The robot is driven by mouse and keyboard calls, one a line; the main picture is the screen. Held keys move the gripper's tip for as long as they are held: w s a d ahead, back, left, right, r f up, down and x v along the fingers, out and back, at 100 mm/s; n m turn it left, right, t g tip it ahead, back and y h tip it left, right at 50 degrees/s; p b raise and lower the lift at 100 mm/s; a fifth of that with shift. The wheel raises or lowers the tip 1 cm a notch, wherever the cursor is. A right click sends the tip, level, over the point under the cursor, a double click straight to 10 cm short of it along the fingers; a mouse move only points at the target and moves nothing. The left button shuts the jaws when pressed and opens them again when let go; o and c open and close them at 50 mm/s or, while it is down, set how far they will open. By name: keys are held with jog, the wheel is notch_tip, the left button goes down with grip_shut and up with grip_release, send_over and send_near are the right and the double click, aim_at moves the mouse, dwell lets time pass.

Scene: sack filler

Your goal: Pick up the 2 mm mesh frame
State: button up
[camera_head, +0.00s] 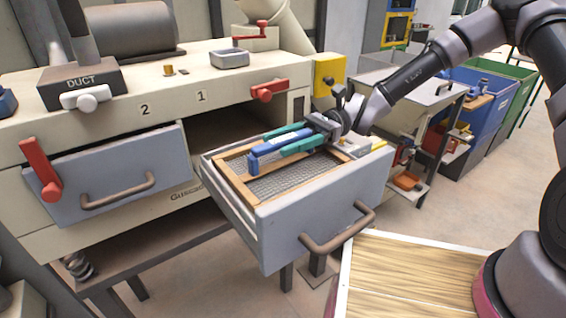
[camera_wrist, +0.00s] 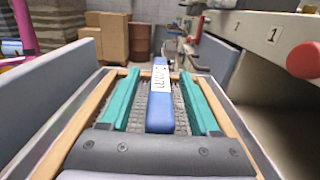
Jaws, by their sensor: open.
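The mesh frame (camera_head: 235,186) lies in the open drawer labelled 1 (camera_head: 290,234). It has a wooden rim, grey wire mesh and a blue bar across it. In the wrist view the blue bar (camera_wrist: 160,118) carries a white label that reads as 2 mm, partly unclear, and the wooden rim (camera_wrist: 87,112) shows on both sides. My gripper (camera_head: 274,146) is over the frame, with its teal fingers open on either side of the blue bar. In the wrist view my gripper (camera_wrist: 163,95) shows gaps between each finger and the bar. Finger contact with the mesh cannot be told.
Drawer 2 (camera_head: 115,175) has a grey front and a red lever beside it. A red lever (camera_head: 268,89) sits above the open drawer. A wooden-topped surface (camera_head: 415,275) stands in front of it. A metal cart (camera_head: 410,85) and blue bin (camera_head: 478,105) stand behind my arm.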

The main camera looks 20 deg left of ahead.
jog(key=shift+s+a, duration=0.15)
grip_shut()
dwell(1.4)
